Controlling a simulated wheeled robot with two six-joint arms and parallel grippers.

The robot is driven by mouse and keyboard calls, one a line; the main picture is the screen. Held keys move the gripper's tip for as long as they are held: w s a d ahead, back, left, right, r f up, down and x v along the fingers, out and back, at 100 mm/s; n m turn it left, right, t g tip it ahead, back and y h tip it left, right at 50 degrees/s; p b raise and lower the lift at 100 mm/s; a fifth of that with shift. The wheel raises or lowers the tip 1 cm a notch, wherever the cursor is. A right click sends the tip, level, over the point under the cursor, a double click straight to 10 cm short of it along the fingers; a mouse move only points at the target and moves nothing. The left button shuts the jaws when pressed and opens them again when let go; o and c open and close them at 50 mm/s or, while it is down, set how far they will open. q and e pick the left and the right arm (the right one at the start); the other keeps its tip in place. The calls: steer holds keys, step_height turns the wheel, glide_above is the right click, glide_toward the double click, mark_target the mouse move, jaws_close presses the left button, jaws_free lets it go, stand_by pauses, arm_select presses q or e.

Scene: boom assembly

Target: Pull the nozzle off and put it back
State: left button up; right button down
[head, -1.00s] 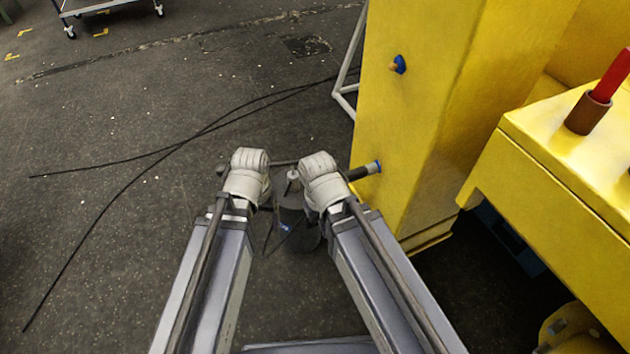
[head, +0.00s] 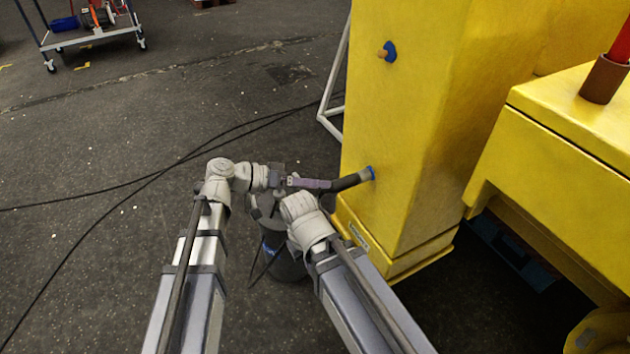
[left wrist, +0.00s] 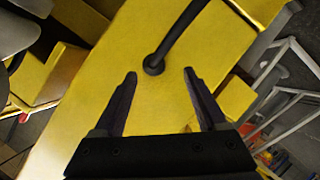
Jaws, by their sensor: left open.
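A dark nozzle (head: 352,180) sits against the near face of the yellow column, with a blue ring where it meets the face. My left gripper (head: 329,185) reaches toward it from the left, and its tips look close to the nozzle's near end. In the left wrist view my left gripper (left wrist: 160,76) is open, with nothing between its fingers. There a dark rod-like nozzle (left wrist: 178,34) runs down to a round base on the yellow face, just ahead of the fingertips. My right wrist shows in the head view, but its fingers are hidden.
The yellow column (head: 405,130) fills the right middle. Higher on it is a blue-ringed peg (head: 387,51). A yellow block (head: 560,130) with a brown socket (head: 604,78) stands at right. Dark cables (head: 170,172) cross the open floor; a trolley (head: 85,35) stands far left.

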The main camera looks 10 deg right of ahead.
mark_target(359, 183)
arm_select(q)
steer(key=shift+h, duration=0.3)
steer(key=shift+r+b+x, duration=0.15)
steer(key=shift+b+x, duration=0.25)
steer(key=shift+x, duration=0.95)
steer(key=shift+r+b+x, duration=0.2)
steer(key=shift+b+x, duration=0.15)
steer(key=shift+x, duration=1)
steer(key=shift+r+b+x, duration=0.15)
steer(key=shift+b+x, duration=0.25)
steer(key=shift+x, duration=0.95)
steer(key=shift+w+d, duration=0.1)
jaws_close()
